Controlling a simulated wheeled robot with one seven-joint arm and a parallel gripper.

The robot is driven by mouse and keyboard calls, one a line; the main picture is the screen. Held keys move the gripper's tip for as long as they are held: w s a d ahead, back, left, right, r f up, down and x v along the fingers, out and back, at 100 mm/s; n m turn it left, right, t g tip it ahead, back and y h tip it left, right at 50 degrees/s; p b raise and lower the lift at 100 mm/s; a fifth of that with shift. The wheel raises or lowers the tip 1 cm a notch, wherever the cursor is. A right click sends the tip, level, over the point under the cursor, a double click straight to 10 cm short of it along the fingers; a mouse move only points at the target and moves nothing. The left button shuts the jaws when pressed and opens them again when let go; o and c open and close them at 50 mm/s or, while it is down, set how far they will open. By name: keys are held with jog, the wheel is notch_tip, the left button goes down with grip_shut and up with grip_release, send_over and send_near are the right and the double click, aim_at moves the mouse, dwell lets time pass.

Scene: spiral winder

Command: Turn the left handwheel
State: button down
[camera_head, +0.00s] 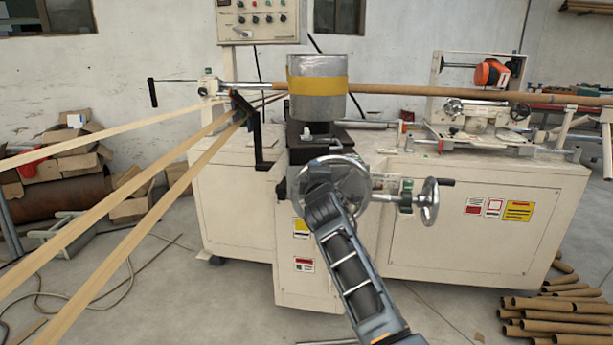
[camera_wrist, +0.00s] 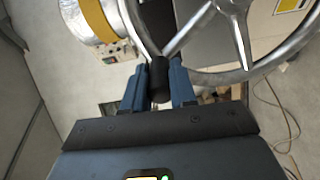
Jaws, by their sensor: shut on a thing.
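The left handwheel (camera_head: 360,184) is a silver spoked wheel on the front of the cream winding machine, left of a second handwheel. It also shows large at the top right of the wrist view (camera_wrist: 240,74). My gripper (camera_wrist: 160,80) is shut on the wheel's black handle (camera_wrist: 161,82), with one blue finger on each side of it. In the head view my gripper (camera_head: 320,188) reaches up to the left side of the wheel, and my arm hides the handle and part of the rim.
The second handwheel (camera_head: 429,201) stands close on the right. A silver drum with a yellow band (camera_head: 318,88) sits above. Beige strips (camera_head: 130,190) run in from the left. Cardboard tubes (camera_head: 550,322) lie on the floor at right.

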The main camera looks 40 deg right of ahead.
jog(key=shift+s+d+r+m+p, duration=0.3)
jog(key=shift+s+d+m, duration=0.3)
jog(key=shift+m, duration=0.25)
jog(key=shift+s+d+r+m+p, duration=0.15)
jog(key=shift+s+d+r+m, duration=0.2)
jog(key=shift+d+m, duration=0.4)
jog(key=shift+a, duration=0.1)
jog(key=c, duration=0.9)
grip_release()
jog(key=v, duration=0.7)
jog(key=shift+s+a, duration=0.25)
jog(key=shift+s, duration=0.05)
